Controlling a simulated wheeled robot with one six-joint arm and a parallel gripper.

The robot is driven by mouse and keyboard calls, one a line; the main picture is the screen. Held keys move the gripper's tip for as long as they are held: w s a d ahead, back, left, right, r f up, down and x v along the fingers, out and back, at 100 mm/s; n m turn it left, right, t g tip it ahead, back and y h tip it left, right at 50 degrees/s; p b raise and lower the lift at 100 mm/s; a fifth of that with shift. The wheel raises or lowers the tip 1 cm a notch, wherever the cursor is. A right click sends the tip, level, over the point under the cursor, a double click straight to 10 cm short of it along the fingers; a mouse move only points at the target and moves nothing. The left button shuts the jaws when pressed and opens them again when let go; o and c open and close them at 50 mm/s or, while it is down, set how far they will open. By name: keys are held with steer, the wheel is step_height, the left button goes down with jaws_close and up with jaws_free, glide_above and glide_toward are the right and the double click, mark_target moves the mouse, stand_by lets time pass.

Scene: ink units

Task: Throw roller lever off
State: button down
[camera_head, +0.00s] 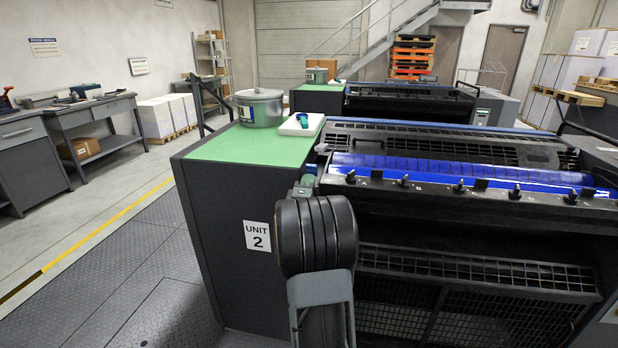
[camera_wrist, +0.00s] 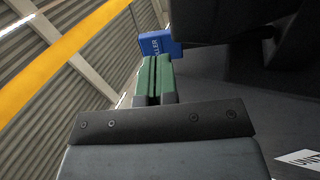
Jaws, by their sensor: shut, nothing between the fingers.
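In the wrist view my gripper (camera_wrist: 154,62) is shut, its two green fingers pressed together with nothing between them. No roller lever can be made out clearly in either view.
A green-topped cabinet (camera_head: 232,152) marked "UNIT 2" adjoins the press on the left. On it are a metal pot (camera_head: 260,108) and a white tray (camera_head: 300,125). A blue roller (camera_head: 460,170) spans the press. The floor (camera_head: 130,255) to the left is clear.

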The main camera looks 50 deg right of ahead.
steer(key=shift+x, duration=0.95)
